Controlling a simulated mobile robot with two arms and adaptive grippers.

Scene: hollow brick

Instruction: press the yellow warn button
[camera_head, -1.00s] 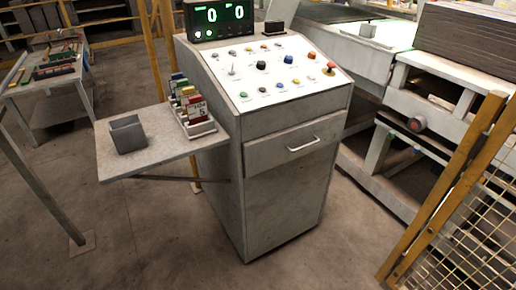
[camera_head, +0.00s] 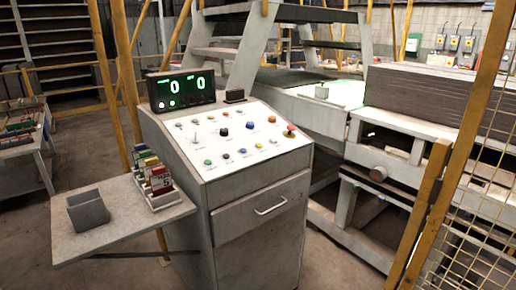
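The grey control console (camera_head: 255,193) stands in the middle of the view with a sloped white button panel (camera_head: 235,145). The panel carries rows of small coloured buttons, including a green button (camera_head: 208,162), a black knob (camera_head: 224,132), a larger blue button (camera_head: 250,125) and a red mushroom button (camera_head: 291,128). The buttons and their labels are too small for me to tell surely which one is the yellow warn button. Neither of my grippers is in view, and nothing covers the panel.
A lit green display (camera_head: 182,89) tops the console, and a drawer handle (camera_head: 271,206) sticks out in front. A side shelf (camera_head: 125,222) holds a grey bin (camera_head: 87,211) and several coloured binders (camera_head: 155,180). A yellow mesh fence (camera_head: 470,215) stands at right.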

